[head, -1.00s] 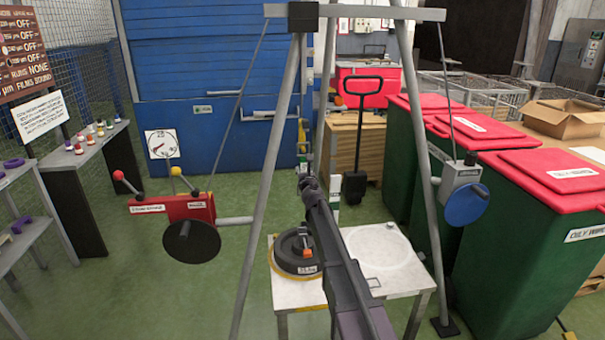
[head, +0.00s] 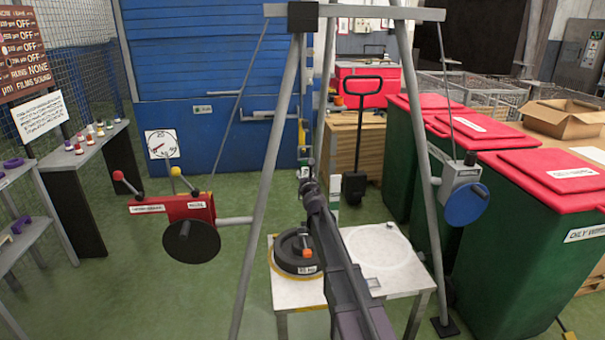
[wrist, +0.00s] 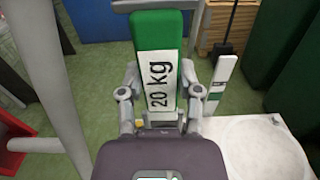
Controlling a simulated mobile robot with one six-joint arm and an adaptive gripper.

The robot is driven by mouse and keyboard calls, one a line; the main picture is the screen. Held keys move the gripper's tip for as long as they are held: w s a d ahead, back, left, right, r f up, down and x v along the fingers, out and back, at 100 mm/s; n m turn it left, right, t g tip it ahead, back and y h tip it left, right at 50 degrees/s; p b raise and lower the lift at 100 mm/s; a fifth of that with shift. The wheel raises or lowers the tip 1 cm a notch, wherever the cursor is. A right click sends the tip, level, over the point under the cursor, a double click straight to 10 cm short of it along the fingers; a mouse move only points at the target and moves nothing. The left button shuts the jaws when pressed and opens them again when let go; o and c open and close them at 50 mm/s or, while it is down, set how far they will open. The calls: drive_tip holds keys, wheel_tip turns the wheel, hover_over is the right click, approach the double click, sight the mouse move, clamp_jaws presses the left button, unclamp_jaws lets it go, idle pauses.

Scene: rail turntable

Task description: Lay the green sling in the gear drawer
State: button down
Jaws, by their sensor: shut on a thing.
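In the wrist view, my gripper (wrist: 158,108) is shut on the green sling (wrist: 187,25). The sling is a green strap-like piece with a white label reading "20 kg", and it extends forward beyond the fingers. In the head view, my gripper (head: 308,182) is seen from behind, above the white table and between the legs of the grey frame. The sling is too small and too covered there to make out surely. I cannot pick out the gear drawer for certain in either view.
A grey frame (head: 268,170) stands around my arm. A black disc weight (head: 297,262) sits on the white table (head: 395,285). A red crank unit (head: 172,207) is on the left. Red-lidded green bins (head: 515,235) stand on the right. Green floor lies open at the left.

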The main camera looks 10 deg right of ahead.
drive_tip(key=shift+s, duration=1.95)
